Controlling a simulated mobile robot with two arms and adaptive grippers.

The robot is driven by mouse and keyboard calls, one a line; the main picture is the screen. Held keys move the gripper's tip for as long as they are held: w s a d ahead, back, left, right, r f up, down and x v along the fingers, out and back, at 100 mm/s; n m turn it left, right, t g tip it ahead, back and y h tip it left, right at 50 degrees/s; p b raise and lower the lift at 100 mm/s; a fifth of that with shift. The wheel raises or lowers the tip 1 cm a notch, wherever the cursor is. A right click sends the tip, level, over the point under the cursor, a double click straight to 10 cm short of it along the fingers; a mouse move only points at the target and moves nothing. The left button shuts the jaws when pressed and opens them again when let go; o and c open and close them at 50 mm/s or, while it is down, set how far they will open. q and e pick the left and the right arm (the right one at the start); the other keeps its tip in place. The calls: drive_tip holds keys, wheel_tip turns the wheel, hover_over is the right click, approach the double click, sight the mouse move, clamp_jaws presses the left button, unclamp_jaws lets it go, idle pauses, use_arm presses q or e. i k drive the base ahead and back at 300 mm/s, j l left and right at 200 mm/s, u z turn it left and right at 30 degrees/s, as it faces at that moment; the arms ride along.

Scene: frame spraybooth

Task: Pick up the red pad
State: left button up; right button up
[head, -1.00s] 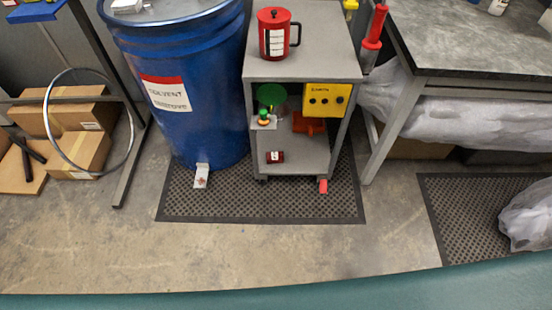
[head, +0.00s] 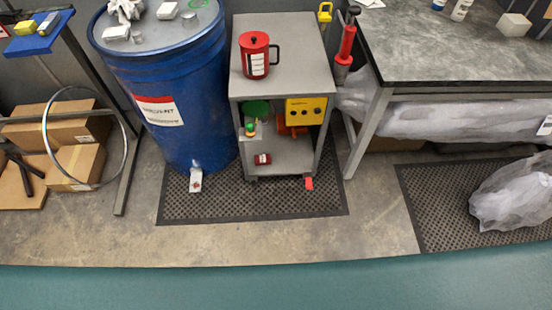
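A small red piece (head: 309,183), which looks like the red pad, lies on the dark perforated mat (head: 255,205) by the front right foot of the grey cart (head: 278,182). It is small in the head view and its exact shape is hard to tell. Neither of my grippers shows in the head view, and nothing is seen touching the red piece.
A blue drum (head: 185,110) stands left of the cart, with a white tag (head: 195,181) low at its front. A workbench (head: 450,50) stands right, near a plastic-wrapped bundle (head: 505,195) on another mat. The concrete floor (head: 290,235) in front is clear.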

sight(261, 160)
drive_tip(key=i+j+z, duration=0.25)
drive_tip(key=z, duration=0.2)
drive_tip(key=i+j+z, duration=0.15)
drive_tip(key=j+z, duration=0.3)
